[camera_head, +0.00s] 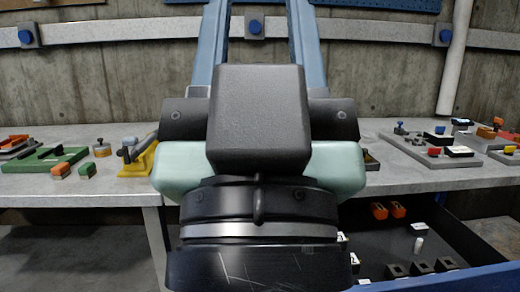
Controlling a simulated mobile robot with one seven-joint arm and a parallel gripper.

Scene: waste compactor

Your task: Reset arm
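My own arm fills the middle of the head view, with a dark grey block, pale green parts and a black ring with a silver band. My gripper's fingers do not show; the arm's bulk hides what lies behind it. No object can be seen in a grip.
A grey workbench (105,190) runs behind my arm. On it are a green plate (45,158), a yellow-based tool (138,160) and a grey tray (425,150). An open drawer (490,283) at lower right holds dark blocks and orange items (397,209). A white pipe (455,60) stands at right.

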